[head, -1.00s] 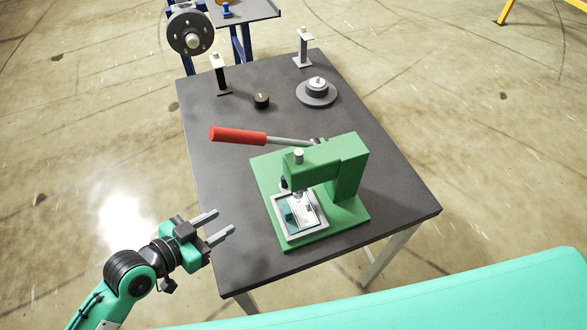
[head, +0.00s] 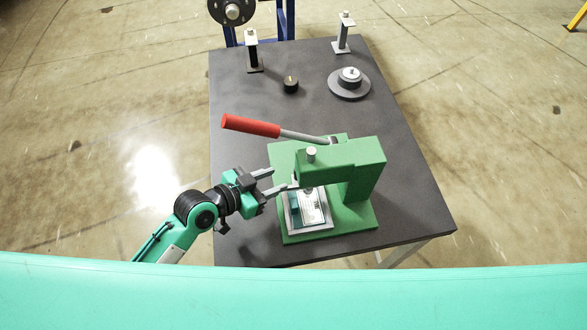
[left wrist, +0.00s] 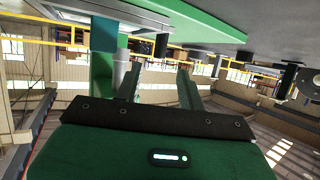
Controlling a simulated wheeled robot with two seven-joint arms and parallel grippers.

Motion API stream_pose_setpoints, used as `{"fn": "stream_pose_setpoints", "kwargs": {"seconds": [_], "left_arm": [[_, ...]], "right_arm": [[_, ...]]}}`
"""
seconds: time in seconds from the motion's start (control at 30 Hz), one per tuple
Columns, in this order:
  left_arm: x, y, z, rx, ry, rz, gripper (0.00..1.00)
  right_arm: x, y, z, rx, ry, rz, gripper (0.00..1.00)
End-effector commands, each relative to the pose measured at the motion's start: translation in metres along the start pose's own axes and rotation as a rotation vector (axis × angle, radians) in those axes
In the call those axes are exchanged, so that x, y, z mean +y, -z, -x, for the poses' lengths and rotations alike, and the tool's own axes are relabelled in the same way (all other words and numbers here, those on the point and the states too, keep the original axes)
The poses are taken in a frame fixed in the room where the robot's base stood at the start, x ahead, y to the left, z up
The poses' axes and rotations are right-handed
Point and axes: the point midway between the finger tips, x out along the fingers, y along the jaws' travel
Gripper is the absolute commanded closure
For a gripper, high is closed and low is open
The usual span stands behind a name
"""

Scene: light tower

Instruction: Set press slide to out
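The green press (head: 361,181) stands on the dark table, with a red-handled lever (head: 250,125) reaching left. Its slide, a light square frame (head: 291,216) around a printed plate (head: 312,205), lies on the green base below the press head. The front part of the slide shows clear of the head; its back part is hidden. My left gripper (head: 282,180) is open and empty at the left of the press head, near the slide's back left corner. Contact cannot be told. In the left wrist view both fingers (left wrist: 155,82) are apart, with green press parts beyond. My right gripper is not in view.
The dark table (head: 412,215) has free room right of the press. At its back are a black knob (head: 291,84), a grey round stack (head: 349,82) and two posts (head: 253,52), (head: 343,33). A wheel (head: 232,11) stands beyond.

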Motion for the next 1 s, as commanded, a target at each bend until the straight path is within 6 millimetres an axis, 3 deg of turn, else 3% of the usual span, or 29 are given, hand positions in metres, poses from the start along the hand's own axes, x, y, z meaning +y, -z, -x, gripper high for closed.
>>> {"fn": "stream_pose_setpoints", "kwargs": {"seconds": [0.2,0.4,0.83,0.87,1.0], "left_arm": [[0.0,0.003,-0.038,0.001,0.0,0.003,0.6],[0.0,0.001,-0.063,0.0,0.0,0.002,0.6],[0.0,0.0,-0.073,0.0,0.0,0.0,0.6],[0.0,0.0,-0.073,0.0,0.0,0.0,0.62],[0.0,0.0,-0.073,-0.001,0.0,0.0,0.9]], "right_arm": [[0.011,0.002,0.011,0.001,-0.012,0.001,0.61],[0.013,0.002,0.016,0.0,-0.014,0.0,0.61],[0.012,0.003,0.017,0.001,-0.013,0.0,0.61],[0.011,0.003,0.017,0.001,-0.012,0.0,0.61],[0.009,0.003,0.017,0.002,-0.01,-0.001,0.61]]}}
